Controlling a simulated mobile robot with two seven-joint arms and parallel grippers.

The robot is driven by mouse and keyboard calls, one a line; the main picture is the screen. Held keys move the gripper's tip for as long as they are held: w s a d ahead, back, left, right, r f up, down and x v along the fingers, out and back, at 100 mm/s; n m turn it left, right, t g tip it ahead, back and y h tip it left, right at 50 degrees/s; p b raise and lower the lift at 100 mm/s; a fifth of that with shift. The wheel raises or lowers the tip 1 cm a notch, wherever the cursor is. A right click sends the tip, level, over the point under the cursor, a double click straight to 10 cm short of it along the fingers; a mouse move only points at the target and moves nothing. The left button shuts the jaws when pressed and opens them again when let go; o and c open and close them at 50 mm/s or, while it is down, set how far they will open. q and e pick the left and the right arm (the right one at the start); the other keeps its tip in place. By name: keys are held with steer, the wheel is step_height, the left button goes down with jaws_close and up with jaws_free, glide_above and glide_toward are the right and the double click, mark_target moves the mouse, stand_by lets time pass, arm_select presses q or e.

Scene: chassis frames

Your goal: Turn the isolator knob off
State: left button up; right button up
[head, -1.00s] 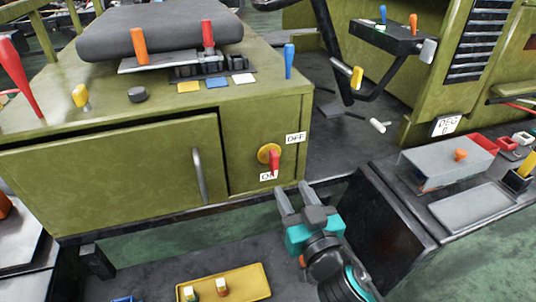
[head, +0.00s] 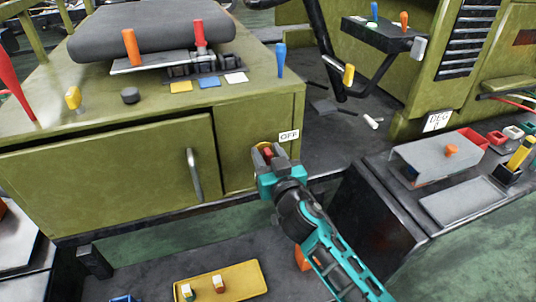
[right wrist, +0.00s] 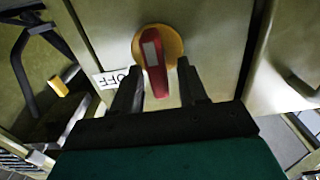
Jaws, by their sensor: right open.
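The isolator knob has a red handle (right wrist: 154,65) on a round yellow base (right wrist: 174,43), on the front panel of the green cabinet (head: 235,130). In the head view the red handle (head: 267,152) is mostly hidden behind my right gripper (head: 268,160). An OFF label (head: 289,136) is beside the knob; the ON label is hidden now. In the right wrist view my right gripper (right wrist: 160,95) is open, with one finger on each side of the handle's end. I cannot tell whether the fingers touch it. My left gripper is not in view.
A cabinet door with a grey handle (head: 194,175) is left of the knob. A dark side bench with a grey box (head: 432,160) stands at right. A yellow tray (head: 245,279) lies below. Levers and a dark seat (head: 150,32) are on the cabinet top.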

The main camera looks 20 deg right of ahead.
steer(key=c, duration=0.3)
jaws_close()
